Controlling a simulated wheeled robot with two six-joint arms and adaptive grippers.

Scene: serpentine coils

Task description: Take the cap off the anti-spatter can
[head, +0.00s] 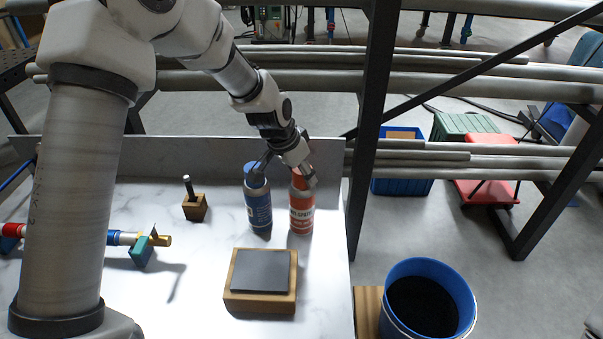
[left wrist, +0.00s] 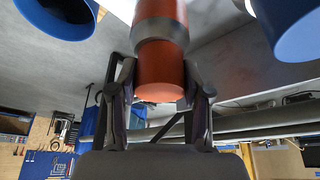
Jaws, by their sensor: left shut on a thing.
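The anti-spatter can (head: 301,217) is orange with a white label band and stands upright near the right edge of the white table. My left gripper (head: 303,178) reaches down to its top from the upper left. In the left wrist view the gripper (left wrist: 160,90) has one finger on each side of the orange-red cap (left wrist: 160,75) and is shut on it. The can's pale shoulder (left wrist: 160,30) shows right against the cap; I see no clear gap between them. In the head view the gripper hides most of the cap. My right gripper is not in view.
A blue can (head: 258,208) stands close to the left of the orange can. A wooden block with a dark pad (head: 261,272) lies in front. A small wooden holder (head: 195,208) is farther left. A blue bucket (head: 465,295) stands off the table's right side.

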